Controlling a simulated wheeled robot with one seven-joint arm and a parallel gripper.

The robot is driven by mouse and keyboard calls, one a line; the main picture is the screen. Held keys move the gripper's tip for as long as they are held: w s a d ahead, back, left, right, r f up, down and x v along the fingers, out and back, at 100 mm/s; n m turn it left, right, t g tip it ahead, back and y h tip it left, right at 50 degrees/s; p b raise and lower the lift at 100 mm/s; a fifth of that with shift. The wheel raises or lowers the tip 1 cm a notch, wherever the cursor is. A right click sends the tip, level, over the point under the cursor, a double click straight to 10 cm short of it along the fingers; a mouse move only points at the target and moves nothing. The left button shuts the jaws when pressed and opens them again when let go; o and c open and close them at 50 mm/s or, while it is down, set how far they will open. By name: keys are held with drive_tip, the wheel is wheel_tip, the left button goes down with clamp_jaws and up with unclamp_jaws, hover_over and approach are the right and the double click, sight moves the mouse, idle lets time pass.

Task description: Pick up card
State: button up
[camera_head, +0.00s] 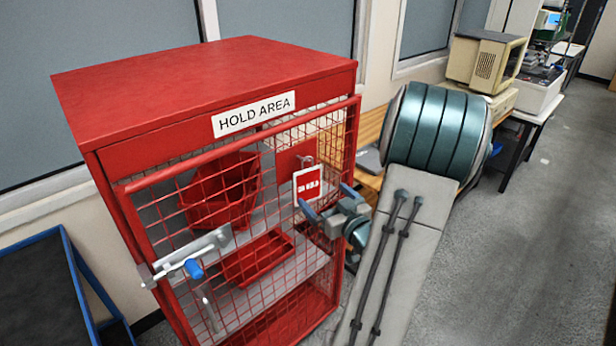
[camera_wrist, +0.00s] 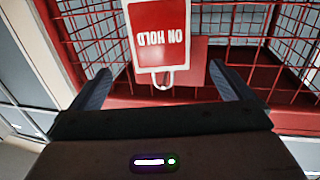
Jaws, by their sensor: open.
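The card (camera_head: 308,186) is red and white and hangs upright by a small loop at the front of the red mesh cage marked HOLD AREA. In the wrist view the card (camera_wrist: 158,38) reads ON HOLD upside down, with its metal loop at the near end. My gripper (camera_head: 328,200) is open in front of the cage, close to the card. In the wrist view my gripper (camera_wrist: 160,72) has its two fingers spread wide, with the card's loop end between them. I see no contact between fingers and card.
The red cage (camera_head: 205,85) has a mesh door and a handle with a blue part (camera_head: 190,266) at its left. Red bins (camera_head: 222,192) stand inside. A blue-framed cart (camera_head: 45,285) is at lower left. A wooden bench and beige monitor (camera_head: 487,62) stand behind my arm. Floor at right is clear.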

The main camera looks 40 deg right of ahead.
sight(308, 178)
drive_tip(key=w+p, duration=0.1)
drive_tip(key=w, duration=0.3)
drive_tip(key=w+r+p, duration=0.1)
drive_tip(key=w, duration=0.1)
drive_tip(key=shift+w+d+p, duration=0.3)
drive_tip(key=shift+d, duration=0.05)
drive_tip(key=shift+w+d+f, duration=0.1)
drive_tip(key=shift+w+f, duration=0.05)
drive_tip(key=shift+w, duration=0.25)
drive_tip(key=c, duration=1.1)
